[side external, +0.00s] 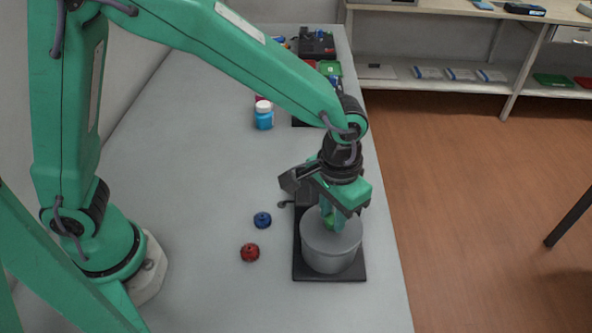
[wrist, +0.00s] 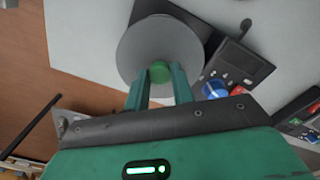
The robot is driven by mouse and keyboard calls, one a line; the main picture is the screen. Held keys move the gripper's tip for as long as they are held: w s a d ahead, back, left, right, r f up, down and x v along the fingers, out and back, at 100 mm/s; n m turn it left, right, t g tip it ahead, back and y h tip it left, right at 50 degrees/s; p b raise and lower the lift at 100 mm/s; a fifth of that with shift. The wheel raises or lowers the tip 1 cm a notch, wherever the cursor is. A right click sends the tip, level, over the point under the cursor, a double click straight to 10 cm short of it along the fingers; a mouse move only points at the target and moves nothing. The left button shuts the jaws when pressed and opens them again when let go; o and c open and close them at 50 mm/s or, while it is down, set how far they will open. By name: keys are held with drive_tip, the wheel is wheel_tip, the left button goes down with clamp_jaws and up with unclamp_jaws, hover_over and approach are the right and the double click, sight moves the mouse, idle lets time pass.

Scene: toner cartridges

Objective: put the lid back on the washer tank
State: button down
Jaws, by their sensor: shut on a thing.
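The washer tank (side external: 331,263) is a grey cylinder on a black base plate (side external: 302,272) near the table's right edge. The lid (side external: 347,236) is a round grey disc with a green knob (side external: 330,223), level over the tank's top. I cannot tell whether it rests on the rim or hangs just above it. My gripper (side external: 329,213) points down and is shut on the knob. In the wrist view the knob (wrist: 160,72) sits between the fingertips of my gripper (wrist: 159,75), and the lid (wrist: 155,45) hides the tank's opening.
A blue cap (side external: 262,220) and a red cap (side external: 250,253) lie left of the tank. A blue bottle (side external: 264,118) with a white top stands farther back. Dark equipment (side external: 316,46) fills the table's far end.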

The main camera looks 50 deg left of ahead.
drive_tip(key=c, duration=0.6)
unclamp_jaws()
drive_tip(key=shift+c, duration=0.2)
drive_tip(key=shift+r, duration=0.15)
drive_tip(key=shift+r, duration=2.35)
clamp_jaws()
